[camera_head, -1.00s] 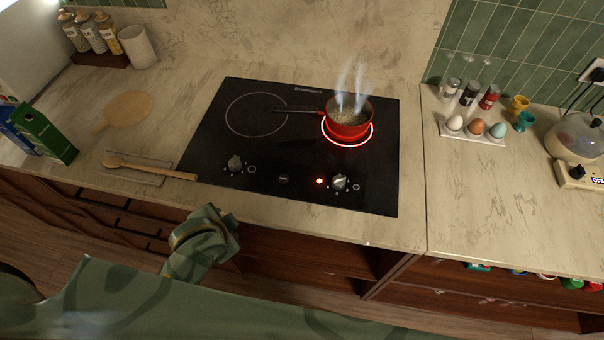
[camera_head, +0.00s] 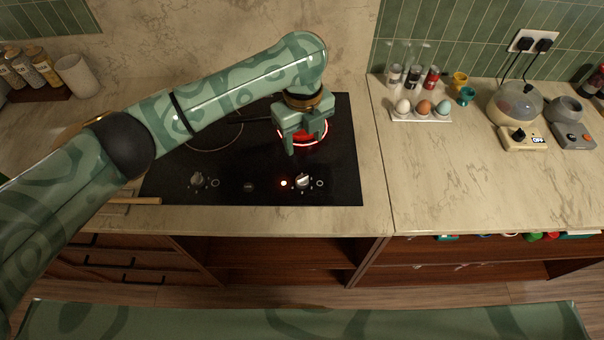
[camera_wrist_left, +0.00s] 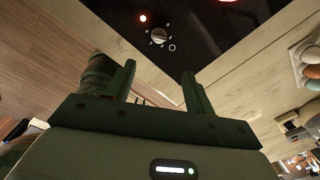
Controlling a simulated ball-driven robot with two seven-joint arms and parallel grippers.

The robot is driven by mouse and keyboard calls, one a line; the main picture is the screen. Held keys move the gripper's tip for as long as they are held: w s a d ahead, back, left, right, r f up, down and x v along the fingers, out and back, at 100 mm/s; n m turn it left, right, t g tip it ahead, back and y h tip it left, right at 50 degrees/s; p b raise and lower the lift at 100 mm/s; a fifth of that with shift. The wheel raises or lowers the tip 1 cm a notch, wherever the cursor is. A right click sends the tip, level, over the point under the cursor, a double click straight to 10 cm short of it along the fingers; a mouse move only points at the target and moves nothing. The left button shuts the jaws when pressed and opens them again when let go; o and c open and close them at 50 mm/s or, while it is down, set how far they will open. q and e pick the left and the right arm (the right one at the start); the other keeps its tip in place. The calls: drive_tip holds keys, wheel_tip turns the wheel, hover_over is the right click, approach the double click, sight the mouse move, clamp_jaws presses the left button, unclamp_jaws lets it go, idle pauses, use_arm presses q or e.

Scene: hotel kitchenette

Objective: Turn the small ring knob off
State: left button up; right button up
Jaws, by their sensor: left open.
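The right knob (camera_head: 303,181) on the black cooktop (camera_head: 332,192), silver-faced with a ring mark beside it, sits below the glowing red cooking ring (camera_head: 325,134). A red light (camera_head: 283,183) is lit just left of it. The knob also shows in the left wrist view (camera_wrist_left: 160,36), beyond the fingertips. My left gripper (camera_head: 304,146) is open and empty, above the cooktop and a little behind the knob in the head view, apart from it. My right gripper is not in view.
Another knob (camera_head: 197,179) is at the cooktop's left. An egg holder (camera_head: 422,116), spice jars, cups and an egg cooker (camera_head: 515,104) stand on the right counter. A wooden spoon handle (camera_head: 135,201) lies left. The right counter's front is clear.

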sight(302, 177)
use_arm(q)
drive_tip(key=f+b, duration=0.2)
drive_tip(key=f, duration=0.6)
drive_tip(key=f+b, duration=0.3)
drive_tip(key=f, duration=0.4)
drive_tip(key=shift+w+a+f, duration=0.15)
drive_tip(key=shift+w+f, duration=0.05)
drive_tip(key=shift+f, duration=0.2)
drive_tip(key=c, duration=1)
